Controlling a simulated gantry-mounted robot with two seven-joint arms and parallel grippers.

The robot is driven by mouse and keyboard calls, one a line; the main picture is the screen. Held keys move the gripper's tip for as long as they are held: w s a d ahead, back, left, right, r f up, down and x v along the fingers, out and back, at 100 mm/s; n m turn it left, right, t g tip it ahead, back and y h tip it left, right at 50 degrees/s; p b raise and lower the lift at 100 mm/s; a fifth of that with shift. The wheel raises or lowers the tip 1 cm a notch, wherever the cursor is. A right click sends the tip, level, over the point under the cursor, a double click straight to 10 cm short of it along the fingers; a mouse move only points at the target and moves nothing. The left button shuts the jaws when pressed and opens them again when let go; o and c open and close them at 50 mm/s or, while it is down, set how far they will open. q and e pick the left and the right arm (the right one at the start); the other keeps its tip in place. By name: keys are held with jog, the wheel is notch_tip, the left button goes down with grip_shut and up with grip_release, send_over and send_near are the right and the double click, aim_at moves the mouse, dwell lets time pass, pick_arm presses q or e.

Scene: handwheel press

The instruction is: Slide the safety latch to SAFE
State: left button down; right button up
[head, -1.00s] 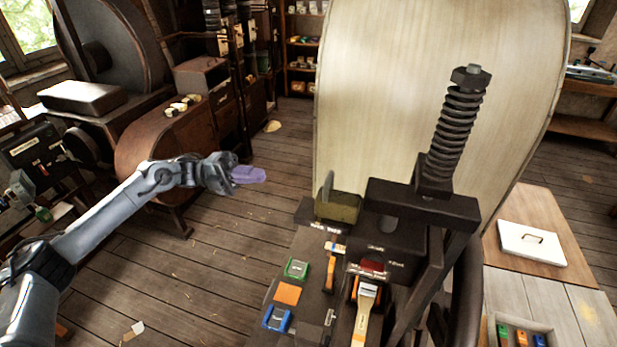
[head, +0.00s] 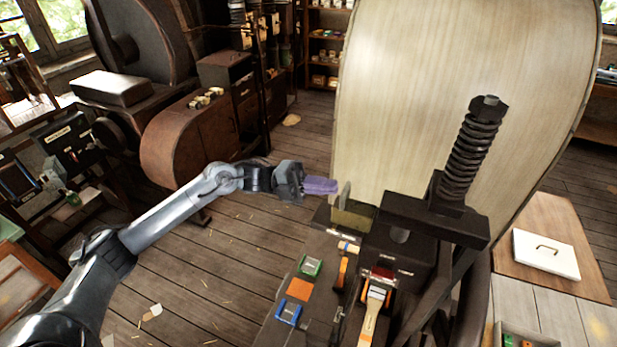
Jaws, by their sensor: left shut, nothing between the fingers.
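The dark press (head: 435,215) stands right of centre, with a coiled spring (head: 468,155) on a threaded post. A small red part (head: 382,273) sits on the press's front, by small pale labels too small to read; I cannot tell for sure whether it is the safety latch. My left gripper (head: 322,186) has purple fingers that are shut and empty. In the picture it is just left of the olive block (head: 352,218) with an upright plate, up and left of the red part. I cannot tell whether it touches the plate. My right gripper is not in view.
A green piece (head: 311,266), an orange piece (head: 299,289) and a blue piece (head: 288,312) lie on the bench left of the press. A wooden-handled brush (head: 368,325) is in front. A large pale panel (head: 450,70) rises behind. A white lidded box (head: 546,254) is at right.

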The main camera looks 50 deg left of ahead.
aim_at(347, 191)
pick_arm(q)
jog(key=shift+w+d+r, duration=0.1)
jog(key=shift+w+d, duration=0.1)
jog(key=shift+d, duration=0.3)
jog(key=shift+d, duration=0.1)
jog(key=x, duration=0.1)
jog(key=b+x, duration=0.1)
jog(key=x, duration=0.2)
jog(key=shift+f+b, duration=0.35)
jog(key=shift+f, duration=0.05)
